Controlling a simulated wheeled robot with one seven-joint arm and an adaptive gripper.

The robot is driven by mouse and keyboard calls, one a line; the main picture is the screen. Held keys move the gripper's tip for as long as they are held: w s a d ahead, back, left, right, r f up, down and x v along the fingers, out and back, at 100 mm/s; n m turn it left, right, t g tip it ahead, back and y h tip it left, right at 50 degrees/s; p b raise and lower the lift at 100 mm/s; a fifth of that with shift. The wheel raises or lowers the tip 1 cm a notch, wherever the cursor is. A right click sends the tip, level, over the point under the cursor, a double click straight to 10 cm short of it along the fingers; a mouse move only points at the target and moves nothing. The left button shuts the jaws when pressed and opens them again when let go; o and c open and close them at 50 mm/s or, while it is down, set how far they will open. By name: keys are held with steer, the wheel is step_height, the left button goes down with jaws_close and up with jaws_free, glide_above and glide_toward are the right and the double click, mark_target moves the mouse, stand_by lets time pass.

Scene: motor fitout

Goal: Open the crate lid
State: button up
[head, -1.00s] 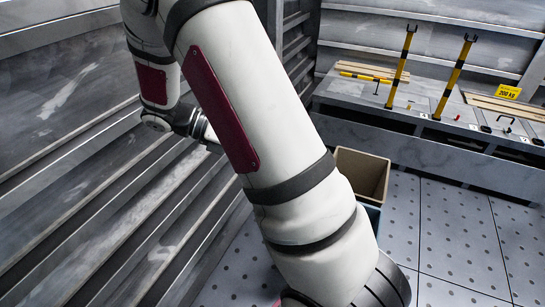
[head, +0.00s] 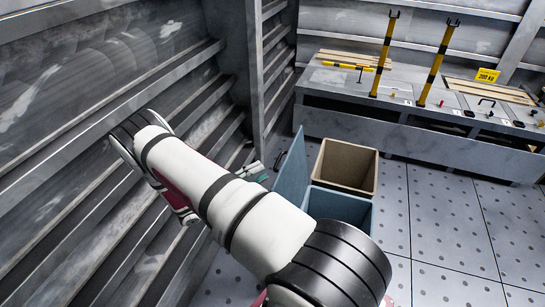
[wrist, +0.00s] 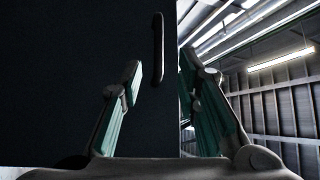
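The blue crate (head: 343,207) stands on the floor, its top open in the head view and its front partly hidden by my arm. Its blue lid (head: 291,172) stands roughly upright along the crate's left side. A dark handle (head: 281,158) sticks out from the lid's left face. My gripper (head: 256,172) is small and partly hidden, just left of the lid. In the wrist view the gripper (wrist: 160,85) has its teal fingers apart with nothing between them. A dark panel, apparently the lid (wrist: 70,80), fills the left, with the handle (wrist: 158,50) beyond the fingertips.
An open tan box (head: 345,165) stands right behind the crate. A long grey bench (head: 420,145) with yellow-black posts (head: 436,62) runs along the back. Ribbed wall ledges (head: 90,150) are close on the left. The perforated floor (head: 450,225) at right is clear.

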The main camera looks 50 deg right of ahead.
mark_target(278, 161)
steer(key=shift+w+b+x, duration=0.2)
steer(key=shift+b+x, duration=0.15)
steer(key=shift+x, duration=3.5)
steer(key=shift+d+f, duration=0.1)
jaws_close()
